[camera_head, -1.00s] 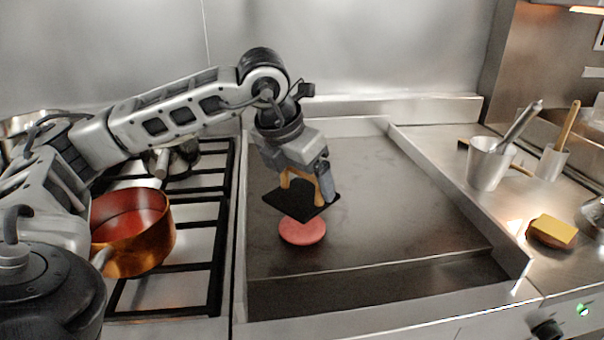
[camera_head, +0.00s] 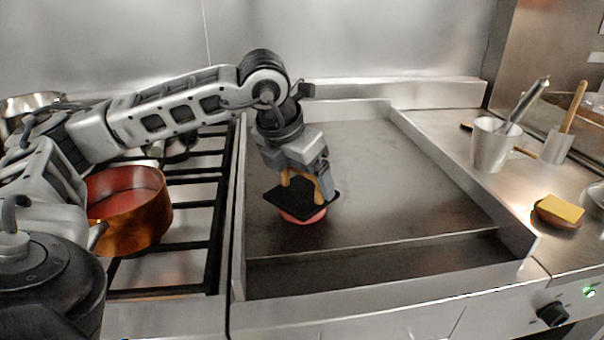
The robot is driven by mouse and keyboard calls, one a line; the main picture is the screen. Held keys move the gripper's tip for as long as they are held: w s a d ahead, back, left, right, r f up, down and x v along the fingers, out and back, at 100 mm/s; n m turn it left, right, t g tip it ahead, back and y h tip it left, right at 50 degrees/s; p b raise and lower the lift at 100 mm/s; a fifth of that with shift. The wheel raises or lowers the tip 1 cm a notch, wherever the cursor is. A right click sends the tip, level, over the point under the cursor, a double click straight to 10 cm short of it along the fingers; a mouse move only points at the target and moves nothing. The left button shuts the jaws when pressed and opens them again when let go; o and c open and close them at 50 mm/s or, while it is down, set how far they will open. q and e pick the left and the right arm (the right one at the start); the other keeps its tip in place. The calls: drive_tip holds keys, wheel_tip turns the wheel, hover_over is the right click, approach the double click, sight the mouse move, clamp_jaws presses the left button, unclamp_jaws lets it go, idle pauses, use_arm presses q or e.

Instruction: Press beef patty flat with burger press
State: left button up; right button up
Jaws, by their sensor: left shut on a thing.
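The burger press (camera_head: 291,204) is a flat black plate with a wooden handle. My left gripper (camera_head: 303,184) is shut on its handle and holds the plate roughly level. The pink beef patty (camera_head: 304,219) lies on the griddle (camera_head: 400,200), under the press. The plate covers most of it, and only its front and right edge show. The plate looks to be on or just above the patty; I cannot tell whether they touch. My right gripper is out of view.
A copper pot (camera_head: 145,215) stands on the stove grates at the left. To the right of the griddle, the steel counter holds a metal cup (camera_head: 490,146) with utensils, a second holder (camera_head: 555,147) and a yellow sponge-like block (camera_head: 560,208). The rest of the griddle is clear.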

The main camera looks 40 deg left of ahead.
use_arm(q)
drive_tip(key=shift+f+b, duration=0.35)
drive_tip(key=shift+b, duration=0.15)
idle(0.7)
drive_tip(key=shift+s+d+f, duration=0.1)
drive_tip(key=shift+f, duration=0.2)
idle(0.4)
drive_tip(key=shift+r, duration=0.15)
drive_tip(key=shift+r+p, duration=2.4)
drive_tip(key=shift+r, duration=1.15)
